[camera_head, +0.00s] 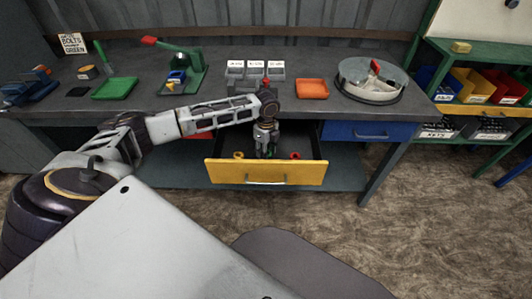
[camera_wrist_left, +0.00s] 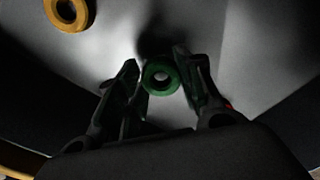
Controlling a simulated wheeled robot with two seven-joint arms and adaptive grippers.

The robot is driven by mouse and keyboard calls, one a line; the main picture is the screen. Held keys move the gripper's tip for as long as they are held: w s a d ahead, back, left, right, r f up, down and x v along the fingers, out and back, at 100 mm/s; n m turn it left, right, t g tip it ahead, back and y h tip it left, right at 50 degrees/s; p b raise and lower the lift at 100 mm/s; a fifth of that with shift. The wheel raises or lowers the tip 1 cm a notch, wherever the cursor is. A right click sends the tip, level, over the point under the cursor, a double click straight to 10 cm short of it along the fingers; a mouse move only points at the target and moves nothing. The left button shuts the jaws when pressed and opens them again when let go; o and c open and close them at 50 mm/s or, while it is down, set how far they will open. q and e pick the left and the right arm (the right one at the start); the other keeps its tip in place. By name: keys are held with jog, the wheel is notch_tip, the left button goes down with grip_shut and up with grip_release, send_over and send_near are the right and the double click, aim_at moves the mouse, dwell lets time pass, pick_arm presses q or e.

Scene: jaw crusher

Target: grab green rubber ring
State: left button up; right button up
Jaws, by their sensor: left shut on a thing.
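The green rubber ring (camera_wrist_left: 161,76) is between the fingertips of my left gripper (camera_wrist_left: 160,82) in the left wrist view. The fingers are shut on it, one on each side, above or at the grey drawer floor; the exact height is unclear. In the head view my left gripper (camera_head: 265,150) reaches down into the open yellow drawer (camera_head: 225,173), and the green ring is hard to make out there. My right gripper is not in view.
A yellow ring (camera_head: 239,155) lies in the drawer left of my gripper, and a red ring (camera_head: 295,156) lies to the right. The drawer walls surround the gripper.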

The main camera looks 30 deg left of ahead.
pick_arm(q)
notch_tip(320, 180, up, 7)
jog(key=shift+r+p, duration=0.15)
jog(key=shift+p, duration=0.45)
jog(key=shift+r, duration=0.6)
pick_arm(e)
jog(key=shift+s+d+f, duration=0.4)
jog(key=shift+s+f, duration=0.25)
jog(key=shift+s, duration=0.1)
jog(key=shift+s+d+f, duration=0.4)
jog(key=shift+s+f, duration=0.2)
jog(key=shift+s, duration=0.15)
